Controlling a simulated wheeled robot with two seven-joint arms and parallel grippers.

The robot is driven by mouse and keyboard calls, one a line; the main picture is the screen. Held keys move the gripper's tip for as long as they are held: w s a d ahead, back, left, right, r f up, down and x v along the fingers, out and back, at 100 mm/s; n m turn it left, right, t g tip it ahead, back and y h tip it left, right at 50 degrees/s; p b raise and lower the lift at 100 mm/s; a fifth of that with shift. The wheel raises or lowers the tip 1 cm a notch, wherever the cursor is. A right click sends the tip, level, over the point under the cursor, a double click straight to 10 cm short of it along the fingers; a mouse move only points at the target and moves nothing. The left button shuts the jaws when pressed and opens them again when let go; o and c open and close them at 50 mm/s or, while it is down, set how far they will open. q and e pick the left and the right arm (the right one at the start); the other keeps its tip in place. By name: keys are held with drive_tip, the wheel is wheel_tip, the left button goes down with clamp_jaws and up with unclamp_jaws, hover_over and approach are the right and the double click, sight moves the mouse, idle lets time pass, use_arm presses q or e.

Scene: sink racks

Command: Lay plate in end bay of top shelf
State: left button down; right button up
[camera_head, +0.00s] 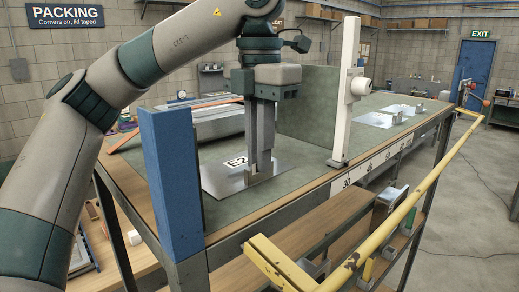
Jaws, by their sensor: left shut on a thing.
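The plate (222,183) is a thin grey metal sheet. It lies flat at the surface of the top shelf (300,180), in the end bay between the blue end post and an upright green-grey panel. I cannot tell if it fully touches the shelf. A white label reading E2 (236,162) shows within its outline. My left gripper (259,172) points straight down over the plate, shut on its small upright tab at the middle. The fingers hide part of the plate and label. My right gripper is out of view.
The blue post (172,185) stands at the near corner. The upright panel (308,105) closes the bay's far side. A white column (347,95) stands at the front edge. A yellow rail (400,212) runs along the front. Flat grey stock (215,122) lies behind the bay.

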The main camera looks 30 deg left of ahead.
use_arm(q)
drive_tip(key=c, duration=1.8)
unclamp_jaws()
drive_tip(key=shift+f, duration=0.1)
drive_tip(key=shift+c, duration=0.2)
wheel_tip(320, 180, up, 12)
